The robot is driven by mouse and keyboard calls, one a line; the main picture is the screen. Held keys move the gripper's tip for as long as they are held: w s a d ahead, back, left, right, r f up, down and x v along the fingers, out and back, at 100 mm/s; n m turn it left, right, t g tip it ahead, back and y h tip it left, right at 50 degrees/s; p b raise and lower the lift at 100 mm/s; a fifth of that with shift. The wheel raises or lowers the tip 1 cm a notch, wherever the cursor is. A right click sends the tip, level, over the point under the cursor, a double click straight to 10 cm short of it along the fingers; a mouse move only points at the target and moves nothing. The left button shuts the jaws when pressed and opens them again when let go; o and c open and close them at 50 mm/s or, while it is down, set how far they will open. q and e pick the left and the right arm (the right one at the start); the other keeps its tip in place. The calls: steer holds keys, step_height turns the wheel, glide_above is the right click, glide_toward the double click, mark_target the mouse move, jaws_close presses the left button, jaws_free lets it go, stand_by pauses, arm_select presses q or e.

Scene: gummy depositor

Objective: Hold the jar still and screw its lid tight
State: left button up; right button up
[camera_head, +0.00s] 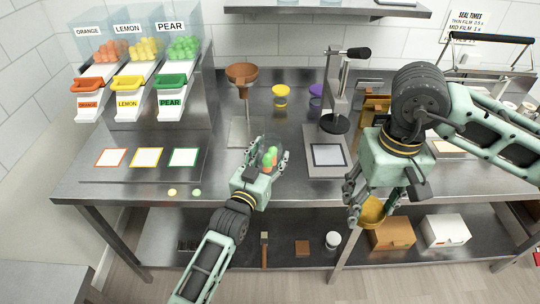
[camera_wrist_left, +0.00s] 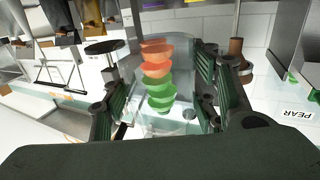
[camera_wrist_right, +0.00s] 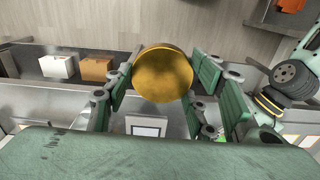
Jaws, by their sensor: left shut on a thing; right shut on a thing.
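The clear jar (camera_head: 269,151) holds green and orange gummies. My left gripper (camera_head: 267,160) is shut around its sides, over the steel table's front part. In the left wrist view the jar (camera_wrist_left: 160,75) sits between the fingers with orange gummies at one end and green at the other. The gold lid (camera_head: 372,211) is in my right gripper (camera_head: 368,207), which is shut on its edge near the table's front edge. In the right wrist view the lid's round face (camera_wrist_right: 163,75) shows. Lid and jar are apart, with the lid well to the right.
A steel press (camera_head: 337,95) with a base plate stands between and behind the grippers. A brown funnel (camera_head: 242,73) on a stand is behind the jar. Yellow (camera_head: 281,96) and purple-lidded jars stand at the back. Gummy dispensers (camera_head: 171,95) are at the left.

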arm_select(q)
steer(key=shift+f, duration=0.2)
arm_select(e)
steer(key=shift+f, duration=0.2)
